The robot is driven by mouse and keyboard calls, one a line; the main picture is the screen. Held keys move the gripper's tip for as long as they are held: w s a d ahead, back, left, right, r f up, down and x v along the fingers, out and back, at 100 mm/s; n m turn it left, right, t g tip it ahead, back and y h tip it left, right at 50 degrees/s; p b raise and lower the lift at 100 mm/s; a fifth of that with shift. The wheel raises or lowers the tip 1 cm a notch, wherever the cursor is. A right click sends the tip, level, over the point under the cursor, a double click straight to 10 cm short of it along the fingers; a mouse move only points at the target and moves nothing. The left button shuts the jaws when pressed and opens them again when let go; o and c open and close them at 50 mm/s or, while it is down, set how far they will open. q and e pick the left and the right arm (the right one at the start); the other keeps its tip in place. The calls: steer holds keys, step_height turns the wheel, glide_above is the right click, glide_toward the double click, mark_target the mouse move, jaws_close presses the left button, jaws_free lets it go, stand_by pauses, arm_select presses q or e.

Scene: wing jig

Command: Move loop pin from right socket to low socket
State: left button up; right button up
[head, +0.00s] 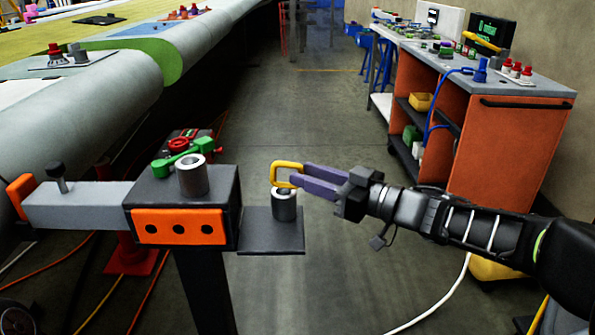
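The loop pin shows as a yellow loop handle (287,163) in the head view. It stands directly over the grey cylindrical socket (285,209) on the low side plate, which I take as the low socket. The pin's shank is mostly hidden, so I cannot tell how deep it sits in that socket. My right gripper (291,177) reaches in from the right, its purple fingers on either side of the loop, shut on it. Another grey socket (193,178) stands on top of the dark block, higher and to the left; its mouth looks empty. My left gripper is out of view.
The dark block has an orange front plate (180,227) and a grey clamp bar (80,204) on its left. A green-handled part (183,158) lies behind the upper socket. The low plate (262,237) juts right. An orange workbench (505,150) stands far right; the floor between is clear.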

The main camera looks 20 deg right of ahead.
steer(key=v, duration=0.9)
steer(key=shift+p, duration=0.45)
steer(key=shift+w+a, duration=0.1)
steer(key=w+a+f+m+t+h, duration=0.1)
steer(key=w+a+f+m+h, duration=0.2)
steer(key=f, duration=0.5)
steer(key=w+f+m+h, duration=0.1)
steer(key=w+f+m, duration=0.2)
steer(key=w+f, duration=0.35)
steer(key=s+a+f+m+g+h, duration=0.1)
steer(key=s+a+f+m+g, duration=0.1)
steer(key=f, duration=0.7)
steer(key=s+a+f+m+g+h, duration=0.1)
steer(key=s+a+f+g, duration=0.15)
steer(key=f, duration=0.75)
steer(key=s+a+f+g+h, duration=0.1)
steer(key=s+a+f+g, duration=0.3)
steer(key=s+f, duration=0.6)
steer(key=s+a+f+g, duration=0.5)
steer(key=s+f, duration=0.6)
steer(key=s, duration=0.5)
steer(key=shift+s+a+m+h, duration=0.25)
steer(key=shift+a+m+h, duration=0.05)
steer(key=shift+a+h, duration=0.1)
